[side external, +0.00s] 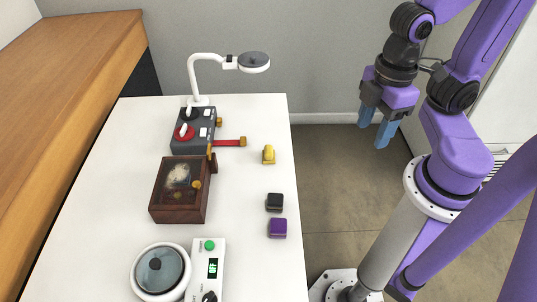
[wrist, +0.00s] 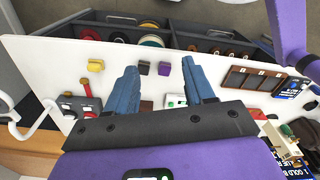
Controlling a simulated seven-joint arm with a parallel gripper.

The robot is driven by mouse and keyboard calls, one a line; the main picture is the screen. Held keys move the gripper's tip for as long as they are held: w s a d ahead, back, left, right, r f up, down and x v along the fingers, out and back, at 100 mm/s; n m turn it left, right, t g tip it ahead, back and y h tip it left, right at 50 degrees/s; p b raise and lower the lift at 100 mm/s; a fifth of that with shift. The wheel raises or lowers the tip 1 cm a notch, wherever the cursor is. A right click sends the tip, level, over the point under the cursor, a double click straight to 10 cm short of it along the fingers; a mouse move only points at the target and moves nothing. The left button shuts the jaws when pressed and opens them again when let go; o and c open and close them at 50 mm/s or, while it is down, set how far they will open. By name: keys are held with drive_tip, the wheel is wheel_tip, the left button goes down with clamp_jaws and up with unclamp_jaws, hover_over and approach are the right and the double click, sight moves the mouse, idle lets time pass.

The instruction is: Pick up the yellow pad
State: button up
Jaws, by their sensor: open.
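The yellow pad (side external: 268,154) is a small block on the white table, near its right edge in the side view. It also shows in the wrist view (wrist: 96,65), left of my fingers. My gripper (side external: 374,131) has blue fingers, is open and empty, and hangs in the air to the right of the table, well apart from the pad. In the wrist view my gripper (wrist: 159,67) has its fingers spread on either side of a black block (wrist: 144,67) and a purple block (wrist: 164,69), which lie farther off on the table.
A red handle (side external: 230,142) lies left of the pad beside a dark control box (side external: 180,143). A brown wooden box (side external: 178,212), a white lamp (side external: 195,80) and a round device (side external: 142,278) stand on the table (side external: 110,190). The table is bare between the pad and the black block.

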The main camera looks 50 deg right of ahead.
drive_tip(key=o, duration=0.4)
drive_tip(key=m, duration=0.4)
hover_over(269, 149)
wheel_tip(269, 149, down, 12)
drive_tip(key=f, duration=1.2)
drive_tip(key=shift+s+a, duration=0.2)
drive_tip(key=shift+w+d+f, duration=0.15)
drive_tip(key=shift+f, duration=1.15)
drive_tip(key=shift+w+d+f, duration=0.1)
drive_tip(key=shift+w+f, duration=0.05)
drive_tip(key=shift+f, duration=1.1)
